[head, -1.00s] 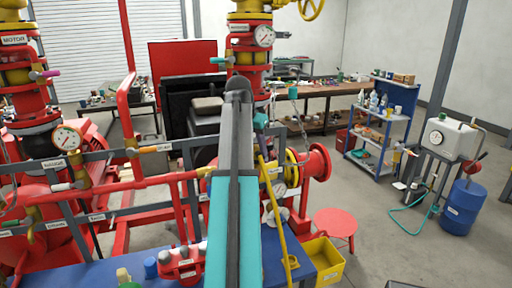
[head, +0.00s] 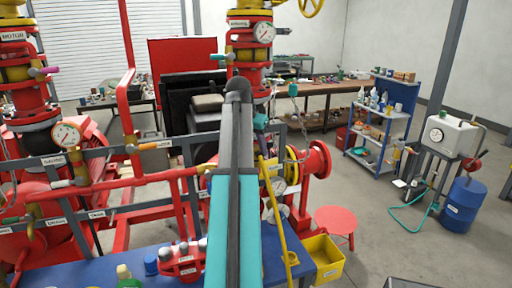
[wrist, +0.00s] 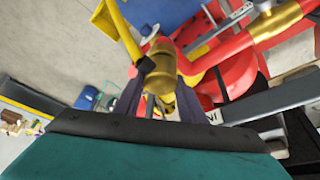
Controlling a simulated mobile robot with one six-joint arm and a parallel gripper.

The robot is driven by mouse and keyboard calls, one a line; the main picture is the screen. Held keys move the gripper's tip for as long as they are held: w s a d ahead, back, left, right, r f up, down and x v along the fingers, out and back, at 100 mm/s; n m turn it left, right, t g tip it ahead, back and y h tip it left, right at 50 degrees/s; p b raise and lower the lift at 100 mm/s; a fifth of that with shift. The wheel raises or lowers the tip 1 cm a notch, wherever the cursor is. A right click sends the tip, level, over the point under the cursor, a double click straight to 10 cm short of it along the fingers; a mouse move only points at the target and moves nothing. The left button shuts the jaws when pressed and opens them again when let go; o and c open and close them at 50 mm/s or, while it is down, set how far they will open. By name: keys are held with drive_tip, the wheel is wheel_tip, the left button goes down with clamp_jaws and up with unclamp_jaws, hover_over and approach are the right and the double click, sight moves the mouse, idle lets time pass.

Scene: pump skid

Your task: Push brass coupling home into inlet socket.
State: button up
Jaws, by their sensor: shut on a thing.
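In the wrist view, my gripper (wrist: 163,108) has its two dark fingers shut on a brass piece, the coupling (wrist: 167,103), of which only a small part shows. Just beyond the fingertips is a larger brass cylinder (wrist: 163,62) beside a red pipe. I cannot tell whether it is the inlet socket or part of the coupling, or how deep any fit is. A yellow lever-like part (wrist: 117,30) with a black end touches or overlaps this cylinder. In the head view, my arm hides the gripper and the coupling.
Red and grey pipework (head: 150,182) with gauges crosses the left and middle. A yellow bin (head: 322,258) and a red stool (head: 336,220) stand right.

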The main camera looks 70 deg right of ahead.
drive_tip(key=shift+f, duration=0.4)
idle(0.3)
drive_tip(key=o, duration=1.3)
drive_tip(key=shift+c, duration=0.2)
drive_tip(key=shift+r, duration=0.15)
drive_tip(key=v, duration=1.3)
drive_tip(key=shift+a+r+p, duration=0.2)
drive_tip(key=shift+r+p, duration=0.05)
drive_tip(key=shift+p, duration=0.2)
